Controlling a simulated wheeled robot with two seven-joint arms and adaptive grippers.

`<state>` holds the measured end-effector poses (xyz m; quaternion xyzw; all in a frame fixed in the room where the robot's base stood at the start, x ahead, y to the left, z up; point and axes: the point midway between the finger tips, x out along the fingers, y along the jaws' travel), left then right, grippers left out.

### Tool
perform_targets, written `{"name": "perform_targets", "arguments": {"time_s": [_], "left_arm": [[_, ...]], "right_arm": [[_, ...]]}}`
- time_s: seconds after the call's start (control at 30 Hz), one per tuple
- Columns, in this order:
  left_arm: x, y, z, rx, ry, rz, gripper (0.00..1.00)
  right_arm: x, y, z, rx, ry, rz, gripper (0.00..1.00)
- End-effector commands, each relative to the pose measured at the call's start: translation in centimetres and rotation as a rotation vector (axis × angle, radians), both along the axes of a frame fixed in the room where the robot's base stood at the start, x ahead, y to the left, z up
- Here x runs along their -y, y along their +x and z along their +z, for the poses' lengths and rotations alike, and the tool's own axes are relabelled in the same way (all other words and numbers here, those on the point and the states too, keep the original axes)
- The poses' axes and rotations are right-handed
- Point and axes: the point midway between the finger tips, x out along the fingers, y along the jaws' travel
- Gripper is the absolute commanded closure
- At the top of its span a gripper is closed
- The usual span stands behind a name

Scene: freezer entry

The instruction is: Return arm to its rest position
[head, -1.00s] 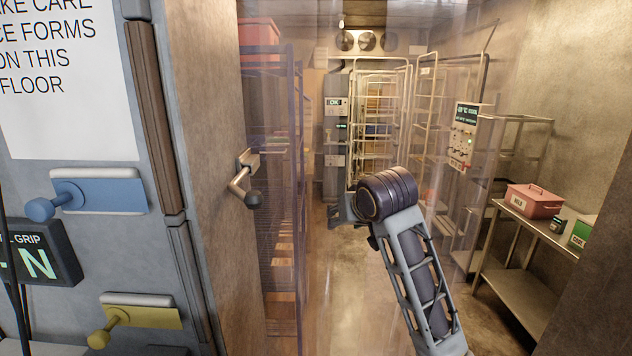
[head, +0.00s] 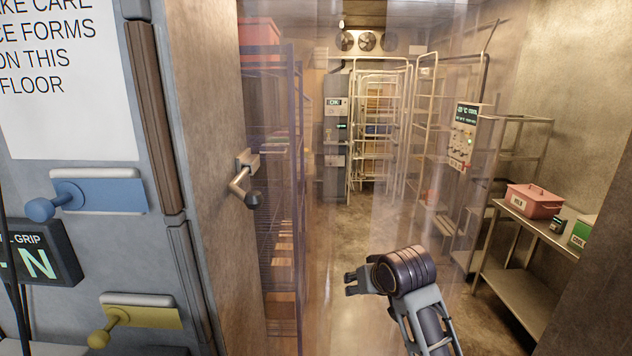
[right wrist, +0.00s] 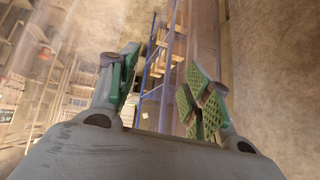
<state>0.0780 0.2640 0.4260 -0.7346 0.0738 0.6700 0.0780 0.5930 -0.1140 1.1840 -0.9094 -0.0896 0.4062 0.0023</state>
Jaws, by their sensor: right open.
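My right arm (head: 425,315) comes in from the bottom right of the head view, low in the doorway. A small dark end piece sticks out to the left of its round joint; the fingers are hard to make out there. In the right wrist view my right gripper (right wrist: 160,88) is open, with green-padded fingers apart and nothing between them. Behind the fingers are a blue shelf frame and a brown wall. My left gripper is not in view.
Clear plastic strips hang across the doorway. The door handle (head: 243,184) juts out at left, near blue (head: 110,195) and yellow (head: 140,315) levers. A blue shelf rack (head: 297,200) stands inside left. A steel table (head: 515,290) with a pink box (head: 535,201) stands right. The middle floor is clear.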

Motion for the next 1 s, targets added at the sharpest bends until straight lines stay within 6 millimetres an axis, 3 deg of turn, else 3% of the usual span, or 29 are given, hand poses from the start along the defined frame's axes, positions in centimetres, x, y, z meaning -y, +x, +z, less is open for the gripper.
{"name": "perform_targets", "arguments": {"time_s": [0.3,1.0], "left_arm": [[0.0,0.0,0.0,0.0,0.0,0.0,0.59],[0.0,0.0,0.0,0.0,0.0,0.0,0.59]], "right_arm": [[1.5,-2.7,-4.6,-0.057,-0.013,-0.003,0.51],[4.8,-9.8,-13.0,-0.175,-0.053,-0.01,0.51]]}}
